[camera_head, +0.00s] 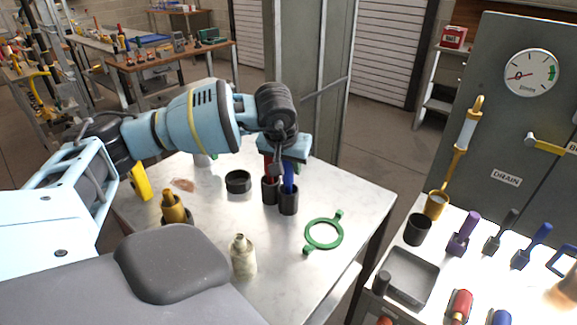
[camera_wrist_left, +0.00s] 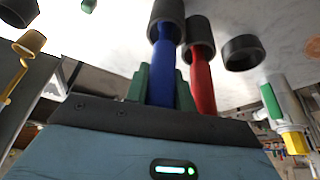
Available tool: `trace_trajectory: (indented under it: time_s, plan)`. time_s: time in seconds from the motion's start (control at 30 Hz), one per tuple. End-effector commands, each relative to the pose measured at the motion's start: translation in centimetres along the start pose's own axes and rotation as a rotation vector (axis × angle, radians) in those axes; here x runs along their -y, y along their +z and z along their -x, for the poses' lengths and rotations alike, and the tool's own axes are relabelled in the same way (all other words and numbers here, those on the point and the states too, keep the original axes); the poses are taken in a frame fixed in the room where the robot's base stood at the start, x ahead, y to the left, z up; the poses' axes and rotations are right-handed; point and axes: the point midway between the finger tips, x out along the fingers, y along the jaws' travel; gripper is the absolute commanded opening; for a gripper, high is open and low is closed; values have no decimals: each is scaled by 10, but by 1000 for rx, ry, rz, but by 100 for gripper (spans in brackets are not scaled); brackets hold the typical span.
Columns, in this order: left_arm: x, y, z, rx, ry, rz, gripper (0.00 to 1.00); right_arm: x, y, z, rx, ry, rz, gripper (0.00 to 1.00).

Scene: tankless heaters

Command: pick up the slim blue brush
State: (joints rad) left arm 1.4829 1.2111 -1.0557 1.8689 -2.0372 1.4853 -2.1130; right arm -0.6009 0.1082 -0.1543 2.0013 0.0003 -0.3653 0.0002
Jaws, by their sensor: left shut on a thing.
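The slim blue brush (camera_head: 288,180) stands upright with its lower end inside a black cup (camera_head: 289,203) on the metal table. My left gripper (camera_head: 281,163) is above the cup, shut on the brush's upper part. In the left wrist view, the blue brush (camera_wrist_left: 164,70) runs between the green fingers of my left gripper (camera_wrist_left: 163,88) into the cup (camera_wrist_left: 167,17). A red-handled tool (camera_head: 268,166) stands in a second black cup (camera_head: 270,190) right beside it. My right gripper is not in view.
A black ring-shaped cup (camera_head: 238,182), a pale bottle (camera_head: 243,257) and a green ring (camera_head: 324,234) are on the metal table (camera_head: 210,225). A grey cabinet (camera_head: 520,130) stands at right, above a bench with several coloured tools and a grey tray (camera_head: 408,275).

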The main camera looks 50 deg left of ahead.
Motion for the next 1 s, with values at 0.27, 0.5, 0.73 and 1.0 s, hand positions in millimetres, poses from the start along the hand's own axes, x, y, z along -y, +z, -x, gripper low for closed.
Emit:
trace_trajectory:
  time_s: [0.27, 0.5, 0.73, 1.0]
  plan:
    - [0, -9, 19, -3, 2, 2, 2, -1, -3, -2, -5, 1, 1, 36]
    - [-1, -26, 61, -4, 2, 2, 2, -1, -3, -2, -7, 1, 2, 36]
    - [0, -37, 88, -2, 1, 0, 2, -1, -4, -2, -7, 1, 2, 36]
    - [0, -39, 93, 0, 0, 0, 2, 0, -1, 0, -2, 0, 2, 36]
